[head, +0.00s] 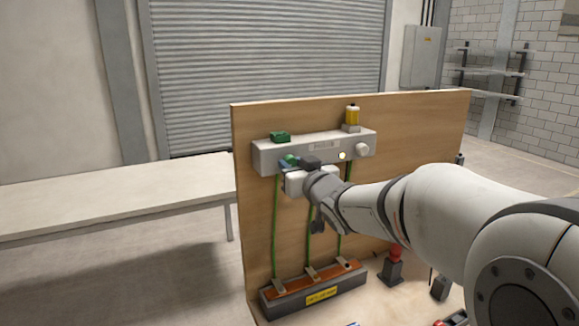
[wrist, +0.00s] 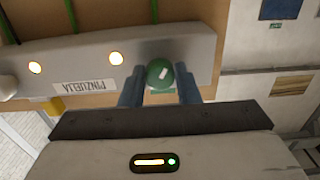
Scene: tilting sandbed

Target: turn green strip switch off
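The green switch is a round green knob with a white pointer mark, on the front of a grey strip box. In the wrist view the knob (wrist: 160,73) sits between the two blue fingertips of my gripper (wrist: 160,88). The pointer mark is slanted. The fingers lie close on both sides of the knob; whether they press on it is not clear. In the head view the gripper (head: 298,166) is at the left part of the strip box (head: 268,157), and the green knob (head: 291,159) is partly hidden by it.
Two lit lamps (wrist: 116,58) and a label show on the strip. A white knob (head: 362,150) is at its right end. A green block (head: 280,136) and a yellow piece (head: 352,116) stand on top. The wooden board (head: 420,130) is behind; a white table (head: 110,195) stands left.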

